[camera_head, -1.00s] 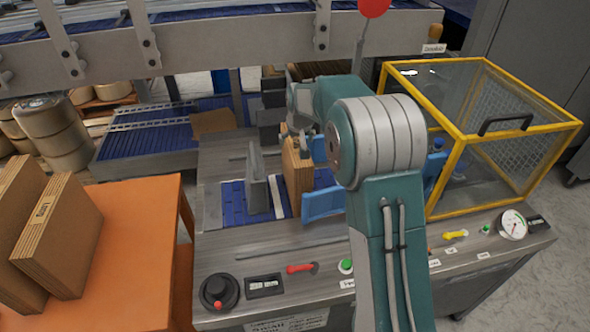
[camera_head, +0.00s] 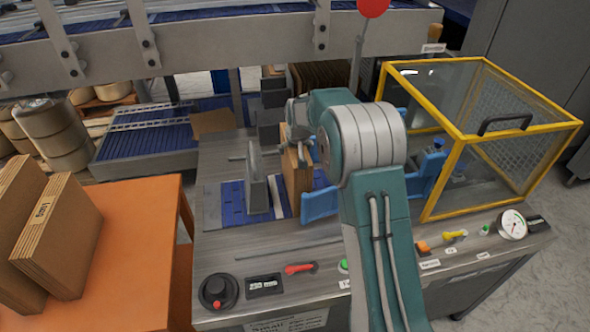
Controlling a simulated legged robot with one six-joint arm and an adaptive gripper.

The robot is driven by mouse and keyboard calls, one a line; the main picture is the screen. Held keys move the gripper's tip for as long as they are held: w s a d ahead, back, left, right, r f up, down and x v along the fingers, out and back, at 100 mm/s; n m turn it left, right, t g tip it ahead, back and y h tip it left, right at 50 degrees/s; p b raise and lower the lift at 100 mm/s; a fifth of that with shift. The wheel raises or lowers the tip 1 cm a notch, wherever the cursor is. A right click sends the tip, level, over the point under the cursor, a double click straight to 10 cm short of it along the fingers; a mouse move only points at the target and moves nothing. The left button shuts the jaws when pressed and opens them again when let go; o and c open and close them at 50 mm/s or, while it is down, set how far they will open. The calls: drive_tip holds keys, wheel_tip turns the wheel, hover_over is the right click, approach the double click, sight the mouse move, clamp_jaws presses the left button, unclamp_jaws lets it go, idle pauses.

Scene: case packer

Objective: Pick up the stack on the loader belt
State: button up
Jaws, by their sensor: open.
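A brown cardboard stack (camera_head: 292,178) stands upright on the blue loader belt (camera_head: 233,200), between a grey metal plate (camera_head: 257,180) on its left and a blue guide (camera_head: 320,204) on its right. My gripper (camera_head: 296,146) is over the top of the stack and is open. My own arm hides part of the gripper and the right side of the stack, so I cannot tell whether the fingers straddle or touch it.
An orange table (camera_head: 134,262) at the left bears more cardboard stacks (camera_head: 58,232). A yellow-framed clear guard (camera_head: 476,135) stands at the right. A grey overhead beam (camera_head: 210,38) crosses behind. Knobs and a gauge (camera_head: 512,225) line the front panel.

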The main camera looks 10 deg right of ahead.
drive_tip(key=shift+f, duration=0.1)
drive_tip(key=c, duration=1)
drive_tip(key=shift+s, duration=0.1)
drive_tip(key=shift+c, duration=0.3)
